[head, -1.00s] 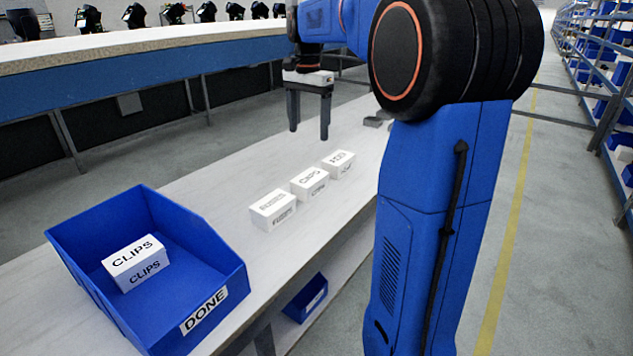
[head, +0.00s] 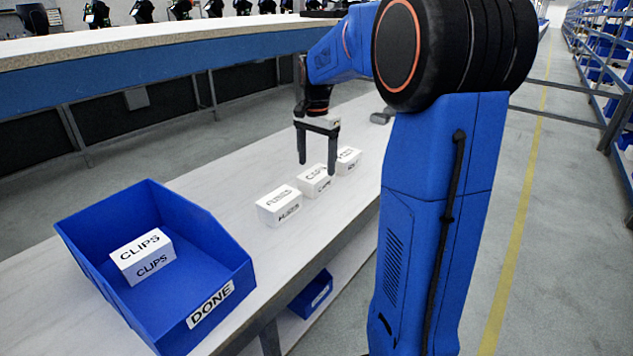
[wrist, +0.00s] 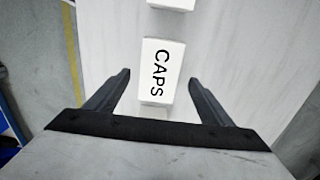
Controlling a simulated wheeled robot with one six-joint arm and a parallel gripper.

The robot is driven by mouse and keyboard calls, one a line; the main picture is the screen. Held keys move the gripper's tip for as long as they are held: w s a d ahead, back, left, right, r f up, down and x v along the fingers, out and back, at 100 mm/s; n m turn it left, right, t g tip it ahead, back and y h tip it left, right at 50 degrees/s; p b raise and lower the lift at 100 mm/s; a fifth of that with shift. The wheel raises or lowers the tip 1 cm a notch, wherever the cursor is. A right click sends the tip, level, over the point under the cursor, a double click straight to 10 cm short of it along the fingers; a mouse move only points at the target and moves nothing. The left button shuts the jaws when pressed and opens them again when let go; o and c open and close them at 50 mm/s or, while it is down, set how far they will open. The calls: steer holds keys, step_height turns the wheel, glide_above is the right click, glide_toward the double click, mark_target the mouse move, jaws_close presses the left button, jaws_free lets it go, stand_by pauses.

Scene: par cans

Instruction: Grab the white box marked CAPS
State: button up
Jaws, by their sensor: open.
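The white box marked CAPS (head: 314,181) stands on the white bench, in the middle of a row of three white boxes. My gripper (head: 317,172) is open and empty, with its fingertips close to the CAPS box in the head view. In the wrist view the CAPS box (wrist: 160,72) lies ahead, with its near end just between the tips of my gripper (wrist: 158,74). There is a gap on both sides, and neither finger appears to touch it. How high the fingertips are above the bench is hard to tell.
One white box (head: 279,206) stands on the near side of the CAPS box and another (head: 348,161) on the far side, both close. A blue bin marked DONE (head: 215,300) holds a white CLIPS box (head: 143,256). Bare bench (head: 225,190) lies left of the row.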

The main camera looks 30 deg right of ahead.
mark_target(317, 173)
steer(key=shift+s+f, duration=0.1)
steer(key=shift+f, duration=2.45)
steer(key=c, duration=1.2)
